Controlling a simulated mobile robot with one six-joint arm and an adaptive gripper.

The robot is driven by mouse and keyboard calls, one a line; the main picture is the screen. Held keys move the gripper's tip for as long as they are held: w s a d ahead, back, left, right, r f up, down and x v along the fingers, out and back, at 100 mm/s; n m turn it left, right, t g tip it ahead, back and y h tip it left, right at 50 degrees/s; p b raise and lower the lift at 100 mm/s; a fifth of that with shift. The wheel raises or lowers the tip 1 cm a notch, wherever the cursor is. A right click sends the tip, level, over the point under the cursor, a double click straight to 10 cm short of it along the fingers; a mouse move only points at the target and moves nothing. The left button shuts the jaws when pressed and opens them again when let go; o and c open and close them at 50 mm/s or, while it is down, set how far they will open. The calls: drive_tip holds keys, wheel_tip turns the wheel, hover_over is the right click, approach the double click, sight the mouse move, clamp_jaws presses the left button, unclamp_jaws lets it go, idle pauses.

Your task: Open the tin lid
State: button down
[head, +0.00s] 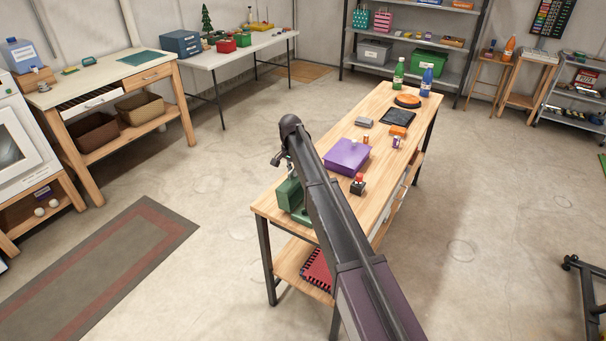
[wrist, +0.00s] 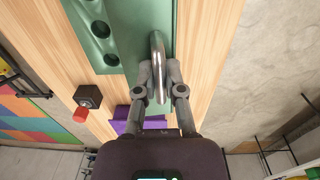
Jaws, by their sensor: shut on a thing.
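A green metal piece with round holes (wrist: 108,35) fills the upper part of the wrist view; I take it to be the tin or its lid, but cannot tell which. A shiny metal loop (wrist: 156,45) stands against its right edge. My gripper (wrist: 158,72) is shut on this loop, one finger on each side. In the head view the green object (head: 289,194) is at the near left end of the wooden workbench (head: 268,207), partly hidden by my arm. My gripper (head: 281,158) is above it there, small and mostly hidden.
A purple box (head: 346,156) lies farther along the bench, its edge also in the wrist view (wrist: 128,122). A dark block with a red knob (head: 358,184) stands near it. Bottles (head: 398,75) stand at the far end. Open floor surrounds the bench.

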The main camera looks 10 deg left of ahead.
drive_tip(key=shift+a+f, duration=0.25)
drive_tip(key=shift+a, duration=0.35)
drive_tip(key=shift+w, duration=0.1)
drive_tip(key=c, duration=0.7)
unclamp_jaws()
drive_tip(key=shift+w, duration=0.1)
drive_tip(key=shift+w+r, duration=0.1)
drive_tip(key=shift+r, duration=0.1)
